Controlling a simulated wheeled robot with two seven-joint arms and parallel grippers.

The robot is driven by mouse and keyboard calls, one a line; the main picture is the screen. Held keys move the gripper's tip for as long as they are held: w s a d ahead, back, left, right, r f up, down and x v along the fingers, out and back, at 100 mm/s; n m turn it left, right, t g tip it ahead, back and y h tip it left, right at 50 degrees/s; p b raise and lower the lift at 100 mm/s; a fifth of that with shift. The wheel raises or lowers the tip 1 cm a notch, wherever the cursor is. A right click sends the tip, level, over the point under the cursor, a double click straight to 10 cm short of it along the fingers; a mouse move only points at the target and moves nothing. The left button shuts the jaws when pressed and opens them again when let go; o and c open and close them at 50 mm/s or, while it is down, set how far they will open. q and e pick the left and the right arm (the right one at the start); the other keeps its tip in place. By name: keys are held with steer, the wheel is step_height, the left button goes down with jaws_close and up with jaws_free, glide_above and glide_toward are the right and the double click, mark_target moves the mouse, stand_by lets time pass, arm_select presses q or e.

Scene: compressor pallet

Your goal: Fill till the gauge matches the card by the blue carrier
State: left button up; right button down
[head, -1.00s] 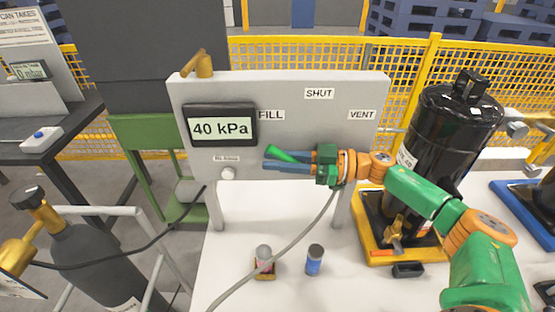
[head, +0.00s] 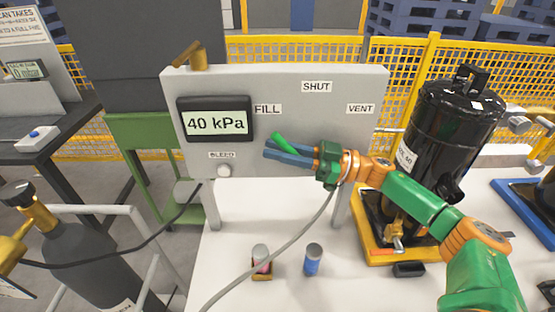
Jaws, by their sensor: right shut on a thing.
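The grey panel (head: 290,165) carries a gauge (head: 215,121) that reads 40 kPa, with labels FILL (head: 267,109), SHUT (head: 317,87) and VENT (head: 360,109). My right gripper (head: 287,152) is shut on the green lever (head: 283,144) in front of the panel. The lever's free end points up and left, below the FILL label; its pivot is hidden behind my gripper. The blue carrier (head: 528,219) is partly in view at the right edge. I cannot make out a readable card by it. My left gripper is out of view.
A black cylinder (head: 450,130) stands in a yellow carrier (head: 385,255) right of the panel. A bleed knob (head: 224,171) sits low on the panel. A grey hose (head: 270,262) crosses the white table (head: 340,290), where two small containers stand. A dark gas bottle (head: 95,260) is at left.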

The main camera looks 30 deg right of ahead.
steer(key=d+t+y+b, duration=0.1)
steer(key=s+d+r+t+y+b, duration=0.1)
steer(key=b, duration=0.1)
steer(key=shift+r+m+y, duration=0.15)
steer(key=shift+m+y, duration=0.15)
steer(key=shift+y, duration=0.1)
steer(key=t+b, duration=0.1)
steer(key=d+r+t+y+b, duration=0.1)
steer(key=b, duration=0.1)
steer(key=shift+s+d+r+m+t+y, duration=0.1)
steer(key=shift+s+d+m+t+y, duration=0.2)
steer(key=shift+s+m, duration=0.1)
steer(key=shift+s+d+r+m+t+y+b, duration=0.25)
steer(key=shift+d+r+m+t+y+b, duration=0.15)
steer(key=shift+d+t+y+b, duration=0.25)
steer(key=shift+a, duration=0.1)
steer(key=c, duration=0.8)
jaws_free()
steer(key=shift+o, duration=0.2)
